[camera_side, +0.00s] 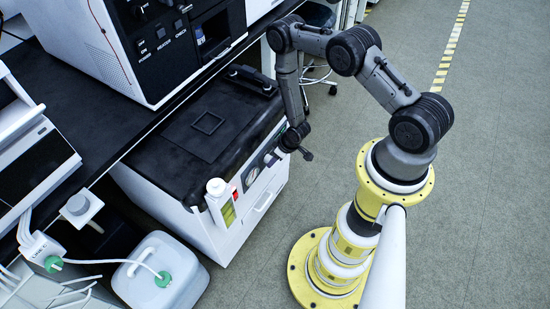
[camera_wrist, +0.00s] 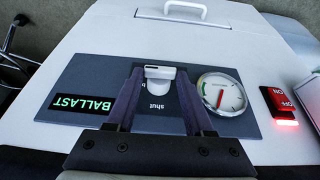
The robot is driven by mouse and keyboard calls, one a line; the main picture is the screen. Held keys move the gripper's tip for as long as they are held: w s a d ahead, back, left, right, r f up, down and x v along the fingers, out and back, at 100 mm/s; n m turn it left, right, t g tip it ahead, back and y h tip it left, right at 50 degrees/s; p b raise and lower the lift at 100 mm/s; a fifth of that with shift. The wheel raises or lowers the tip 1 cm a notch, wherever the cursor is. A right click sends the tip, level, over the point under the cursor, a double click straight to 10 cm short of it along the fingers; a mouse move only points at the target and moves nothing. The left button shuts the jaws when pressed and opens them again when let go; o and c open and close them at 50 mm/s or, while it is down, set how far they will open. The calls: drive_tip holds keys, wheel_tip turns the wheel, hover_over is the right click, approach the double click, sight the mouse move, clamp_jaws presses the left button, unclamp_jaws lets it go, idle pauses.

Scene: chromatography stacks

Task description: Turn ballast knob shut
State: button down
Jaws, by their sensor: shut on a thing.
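The white ballast knob (camera_wrist: 158,84) sits on a dark panel (camera_wrist: 85,75) on the front of a white cabinet with a black top. The glowing BALLAST label (camera_wrist: 82,104) is left of it in the wrist view and reads upside down. The word "shut" (camera_wrist: 157,107) is printed just below the knob there. My gripper (camera_wrist: 160,70) is shut on the knob, one finger on each side. In the side view my wrist is at the cabinet front (camera_side: 262,195), and the knob is hidden.
A round gauge (camera_wrist: 221,94) with a red needle is right of the knob. Beyond it is a lit red ON/OFF switch (camera_wrist: 279,101). A bottle with yellow-green contents (camera_side: 222,205) stands at the cabinet's near corner. A white jug (camera_side: 150,285) is nearby.

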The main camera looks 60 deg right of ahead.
drive_tip(key=shift+a, duration=0.1)
drive_tip(key=shift+a+f+n+t+h, duration=0.45)
drive_tip(key=shift+n+h, duration=0.3)
drive_tip(key=shift+h, duration=1.95)
drive_tip(key=shift+a+f+n+t+h, duration=0.45)
drive_tip(key=shift+n+h, duration=0.25)
drive_tip(key=shift+h, duration=2)
drive_tip(key=shift+a+f+n+t+h, duration=0.45)
drive_tip(key=shift+n+h, duration=0.3)
drive_tip(key=shift+h, duration=1.95)
drive_tip(key=shift+w, duration=0.1)
drive_tip(key=shift+c, duration=1.4)
unclamp_jaws()
